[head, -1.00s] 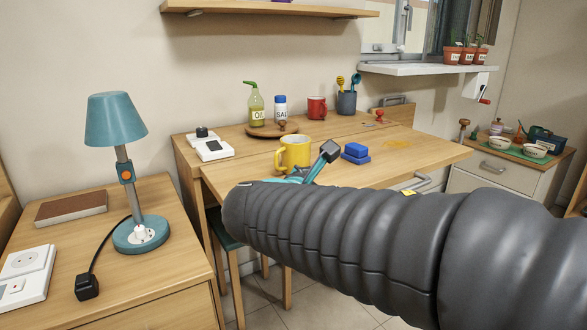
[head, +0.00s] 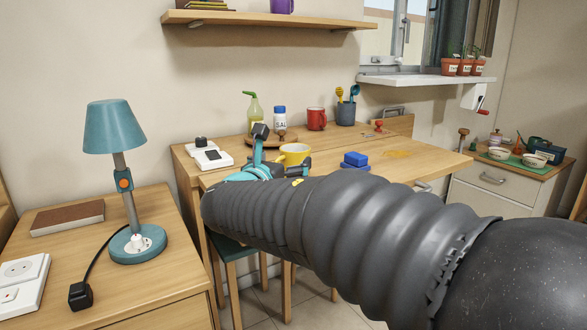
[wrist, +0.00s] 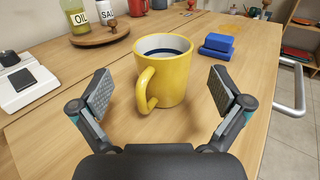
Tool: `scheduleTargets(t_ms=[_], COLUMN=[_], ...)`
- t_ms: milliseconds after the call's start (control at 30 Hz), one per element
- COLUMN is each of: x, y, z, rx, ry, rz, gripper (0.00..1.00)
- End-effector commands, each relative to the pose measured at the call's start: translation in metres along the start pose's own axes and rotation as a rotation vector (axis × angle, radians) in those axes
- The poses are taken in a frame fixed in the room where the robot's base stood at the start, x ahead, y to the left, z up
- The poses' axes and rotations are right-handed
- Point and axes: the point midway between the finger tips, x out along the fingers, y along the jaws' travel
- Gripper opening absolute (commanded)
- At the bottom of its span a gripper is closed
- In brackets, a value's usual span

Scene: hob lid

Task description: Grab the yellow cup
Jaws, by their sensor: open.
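The yellow cup (wrist: 172,80) stands upright on the wooden table (wrist: 60,135), with its handle toward my gripper in the wrist view. Its inside shows a dark band and a pale area. In the head view the cup (head: 295,152) shows only its upper part, behind my arm and gripper. My gripper (wrist: 162,95) is open, with one finger on each side of the cup's near part. Clear gaps show between both pads and the cup. In the head view one finger of the gripper (head: 260,140) sticks up left of the cup.
A blue block pair (wrist: 216,46) lies right of the cup. An oil bottle (wrist: 80,15) and a salt bottle (wrist: 105,10) stand on a round board (wrist: 100,35) behind. A white switch box (wrist: 22,82) is at left. A metal rail (wrist: 292,95) runs along the right edge.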

Motion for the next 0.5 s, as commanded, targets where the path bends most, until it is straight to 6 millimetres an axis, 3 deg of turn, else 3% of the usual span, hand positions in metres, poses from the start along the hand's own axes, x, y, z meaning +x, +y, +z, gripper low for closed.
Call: scheduleTargets(t_ms=[167,500], x=[0.009,0.051], y=[-0.001,-0.004], z=[0.000,0.001], rx=[0.001,0.001], ry=[0.001,0.001], rz=[0.000,-0.001], gripper=[1.00,1.00])
